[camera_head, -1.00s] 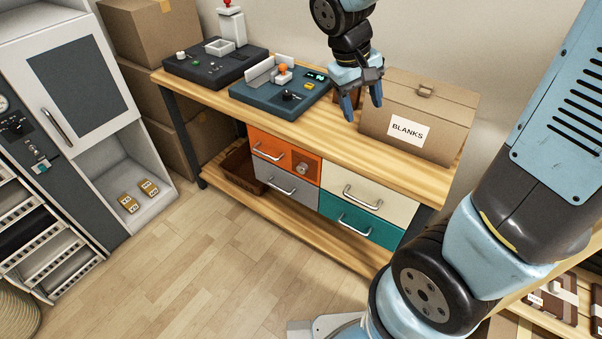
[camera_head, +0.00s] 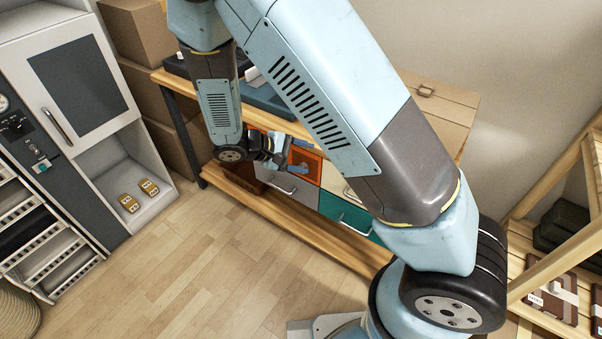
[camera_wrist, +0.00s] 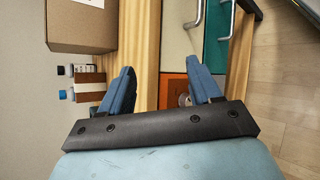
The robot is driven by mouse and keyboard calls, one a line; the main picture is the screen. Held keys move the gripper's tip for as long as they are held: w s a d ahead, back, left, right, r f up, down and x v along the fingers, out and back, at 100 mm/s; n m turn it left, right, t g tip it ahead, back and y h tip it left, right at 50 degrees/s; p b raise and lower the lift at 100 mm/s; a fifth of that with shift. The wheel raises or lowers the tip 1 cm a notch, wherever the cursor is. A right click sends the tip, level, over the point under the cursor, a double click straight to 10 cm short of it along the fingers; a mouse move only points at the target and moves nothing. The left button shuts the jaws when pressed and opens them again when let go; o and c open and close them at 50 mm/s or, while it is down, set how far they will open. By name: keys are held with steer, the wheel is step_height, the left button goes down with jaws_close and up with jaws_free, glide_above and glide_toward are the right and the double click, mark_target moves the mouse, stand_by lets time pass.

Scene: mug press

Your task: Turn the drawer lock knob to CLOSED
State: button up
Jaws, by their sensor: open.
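The orange drawer (camera_head: 309,159) is at the top left of the bench's drawer block, partly hidden by my arm. In the wrist view its orange front (camera_wrist: 172,90) lies behind my right-hand finger. The grey lock knob (camera_wrist: 183,99) shows as a small piece beside that finger, mostly covered by it; its setting cannot be read. In the head view I cannot make the knob out clearly. My gripper (camera_head: 288,150) is low in front of the orange drawer. In the wrist view my gripper (camera_wrist: 160,68) is open, its fingers wide apart with nothing held.
The wooden bench top (camera_wrist: 147,50) shows between my fingers. A cardboard box (camera_wrist: 80,25) and small bottles (camera_wrist: 80,70) stand on it. The floor in front is clear.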

steer(key=s+a+f+n+t, duration=0.1)
steer(key=a+f+n+t, duration=0.4)
steer(key=f, duration=0.3)
steer(key=s+a+f+n+t, duration=0.1)
steer(key=a+f+n+t, duration=0.3)
steer(key=f+t, duration=0.3)
steer(key=f+x, duration=0.2)
steer(key=x, duration=1.2)
steer(key=shift+g, duration=0.4)
steer(key=shift+d+f, duration=0.1)
steer(key=shift+c, duration=0.3)
